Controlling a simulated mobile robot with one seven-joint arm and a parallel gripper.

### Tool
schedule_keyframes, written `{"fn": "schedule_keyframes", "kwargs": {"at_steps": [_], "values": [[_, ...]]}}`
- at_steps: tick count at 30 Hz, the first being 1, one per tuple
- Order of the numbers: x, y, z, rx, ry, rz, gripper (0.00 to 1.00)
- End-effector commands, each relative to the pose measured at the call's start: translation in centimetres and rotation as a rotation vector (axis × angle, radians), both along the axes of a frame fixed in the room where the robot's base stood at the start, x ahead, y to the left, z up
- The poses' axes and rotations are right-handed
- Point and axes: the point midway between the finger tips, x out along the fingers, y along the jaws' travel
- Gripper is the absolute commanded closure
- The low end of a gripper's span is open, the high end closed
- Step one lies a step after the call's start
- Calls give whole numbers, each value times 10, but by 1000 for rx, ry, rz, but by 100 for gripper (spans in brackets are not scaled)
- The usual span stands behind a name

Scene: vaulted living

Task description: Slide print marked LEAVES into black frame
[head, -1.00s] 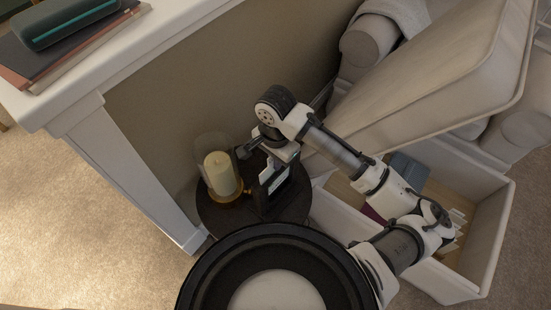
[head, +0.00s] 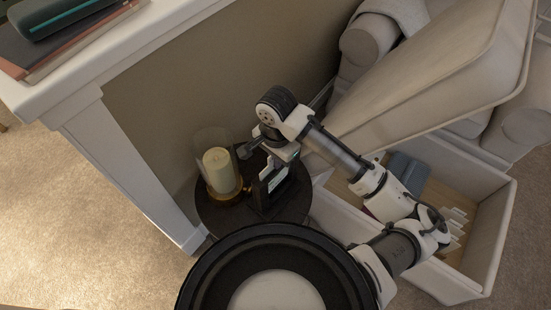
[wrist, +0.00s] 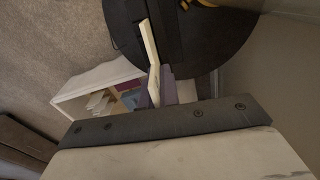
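The black frame (head: 262,193) stands upright on a round dark side table (head: 215,218), right of the candle. My gripper (head: 278,168) is just above and beside the frame; its fingertips are hard to make out in the head view. In the wrist view my gripper (wrist: 160,85) appears shut on a thin pale card, the print (wrist: 149,42), seen nearly edge-on. The card reaches out over the dark table beside a dark upright shape. Its marking cannot be read, and I cannot tell whether its edge is inside the frame.
A candle (head: 219,170) in a glass cylinder on a gold base stands close left of the frame. A pale open bin (head: 485,235) with cards and a blue-grey item sits at right. A white table (head: 130,160) stands left, a cushioned seat (head: 430,80) behind.

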Motion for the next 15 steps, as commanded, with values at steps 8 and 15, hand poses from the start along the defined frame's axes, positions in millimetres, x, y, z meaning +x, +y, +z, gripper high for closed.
{"fn": "schedule_keyframes", "kwargs": {"at_steps": [8, 15], "values": [[-4, 2, -28, -8, 32, -1, 100], [-4, 2, -29, -8, 31, -2, 89]]}}
